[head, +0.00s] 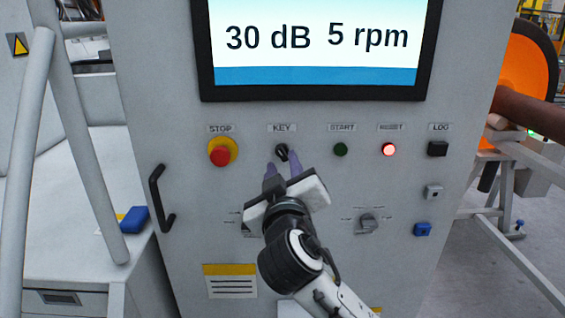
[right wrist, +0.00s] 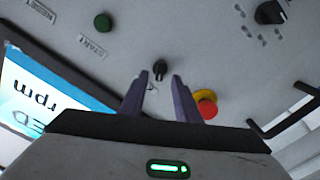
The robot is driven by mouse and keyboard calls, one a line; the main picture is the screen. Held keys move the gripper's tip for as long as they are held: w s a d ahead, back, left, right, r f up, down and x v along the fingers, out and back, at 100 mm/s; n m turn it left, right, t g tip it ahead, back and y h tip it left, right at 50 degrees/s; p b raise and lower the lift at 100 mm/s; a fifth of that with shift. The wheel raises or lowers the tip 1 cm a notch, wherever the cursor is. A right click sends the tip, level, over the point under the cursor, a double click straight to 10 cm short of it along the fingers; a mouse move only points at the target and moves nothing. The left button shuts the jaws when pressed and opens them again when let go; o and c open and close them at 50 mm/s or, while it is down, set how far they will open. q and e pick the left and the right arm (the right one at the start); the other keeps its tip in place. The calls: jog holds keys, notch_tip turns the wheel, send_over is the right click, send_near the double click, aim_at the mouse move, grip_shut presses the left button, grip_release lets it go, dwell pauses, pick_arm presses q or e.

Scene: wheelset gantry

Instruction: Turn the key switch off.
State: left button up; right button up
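The key switch (head: 282,151) is a small black knob under the KEY label on the grey cabinet front. It also shows in the right wrist view (right wrist: 160,68), just beyond and between the fingertips. My right gripper (head: 282,165) has its two purple fingers apart, one on either side of the key switch's line. In the right wrist view the open fingers (right wrist: 160,78) have a clear gap with nothing held in it. Whether the fingertips touch the panel cannot be told. My left gripper is not in view.
The red STOP button (head: 220,153) is left of the key, the green START button (head: 341,150) right. A lit red button (head: 389,150) and black LOG button (head: 437,149) follow. The screen (head: 318,45) is above. A black handle (head: 160,198) sticks out at left.

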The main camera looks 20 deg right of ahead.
jog(key=v, duration=0.6)
jog(key=shift+s+b, duration=0.3)
jog(key=shift+b, duration=0.1)
jog(key=shift+a, duration=0.1)
jog(key=s+a+f+n+g+y, duration=0.1)
jog(key=s+f+g+y, duration=0.2)
jog(key=f, duration=1.2)
jog(key=s+a+f+n+g+y, duration=0.1)
jog(key=s+f+g+y, duration=0.15)
jog(key=f, duration=1.15)
jog(key=s+d+f+m+g+y, duration=0.2)
jog(key=s+d+f+m+g, duration=0.1)
jog(key=s+f, duration=1.5)
jog(key=shift+s+f, duration=0.3)
jog(key=shift+s, duration=0.4)
jog(key=shift+d, duration=0.1)
